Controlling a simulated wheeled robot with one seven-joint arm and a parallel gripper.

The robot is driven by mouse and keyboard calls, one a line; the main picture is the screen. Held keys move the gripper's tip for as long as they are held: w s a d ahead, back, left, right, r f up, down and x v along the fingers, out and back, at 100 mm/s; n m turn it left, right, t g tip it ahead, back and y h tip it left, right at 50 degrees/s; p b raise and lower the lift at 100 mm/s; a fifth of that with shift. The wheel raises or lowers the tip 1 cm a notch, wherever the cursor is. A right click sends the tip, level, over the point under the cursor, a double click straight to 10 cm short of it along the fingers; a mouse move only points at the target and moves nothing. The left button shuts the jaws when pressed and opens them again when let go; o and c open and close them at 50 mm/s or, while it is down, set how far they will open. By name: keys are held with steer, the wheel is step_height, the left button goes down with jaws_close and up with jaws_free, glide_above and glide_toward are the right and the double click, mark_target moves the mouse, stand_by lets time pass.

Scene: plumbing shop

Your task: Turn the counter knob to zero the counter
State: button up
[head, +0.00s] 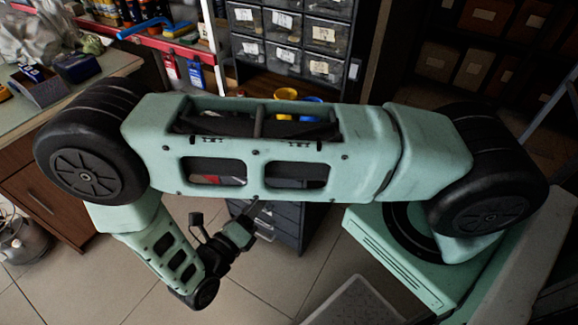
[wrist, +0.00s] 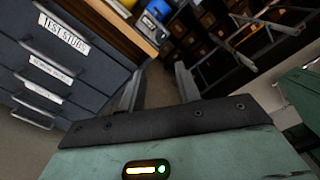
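My gripper (wrist: 160,72) shows in the wrist view with its two fingers apart and nothing between them. It is beside a dark drawer cabinet (wrist: 20,55) with a "TEST STUBS" label. In the head view my gripper hangs low over the tiled floor, in front of the same dark cabinet (head: 287,222). My own arm crosses the middle of the head view and hides much of what lies behind it.
A yellow cup (head: 286,94) and a blue cup (head: 312,99) show behind my arm. Labelled drawers (head: 283,38) stand at the back. A workbench (head: 100,66) is at the left. A pale tray-like thing (head: 352,302) lies at the bottom. Tiled floor (head: 120,285) is clear at lower left.

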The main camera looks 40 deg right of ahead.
steer(key=p+x, duration=0.1)
steer(key=x, duration=1.6)
steer(key=shift+p, duration=0.3)
steer(key=shift+c, duration=0.2)
steer(key=c, duration=0.6)
